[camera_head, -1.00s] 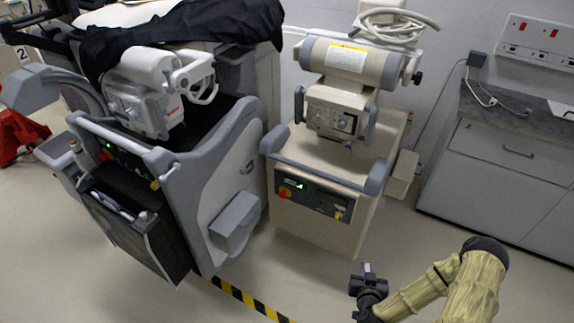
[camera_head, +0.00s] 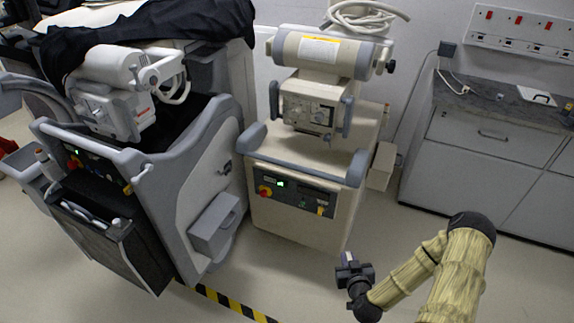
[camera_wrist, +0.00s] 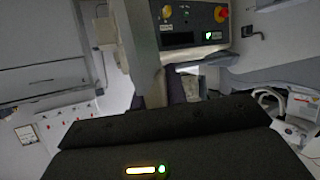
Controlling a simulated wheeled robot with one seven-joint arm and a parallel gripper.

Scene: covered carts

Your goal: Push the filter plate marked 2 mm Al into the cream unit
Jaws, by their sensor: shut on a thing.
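The cream unit (camera_head: 292,222) stands in the middle of the head view, with a tube housing on top and a control panel on its front. My gripper (camera_head: 350,262) is low in front of the unit's right side, apart from it. It is shut on a small thin piece, which shows only as a pale and purplish edge at the fingertips. I take this for the filter plate (camera_head: 347,257), but its marking cannot be read. In the wrist view the cream unit's dark panel (camera_wrist: 186,28) shows at the top, beyond the fingers. The unit's slot cannot be made out.
A grey and white covered cart (camera_head: 205,170) stands left of the cream unit, with a black cloth (camera_head: 165,30) over the back. A grey cabinet (camera_head: 480,150) with a counter stands at the right. Yellow-black tape (camera_head: 225,300) marks the floor. Floor before the cream unit is clear.

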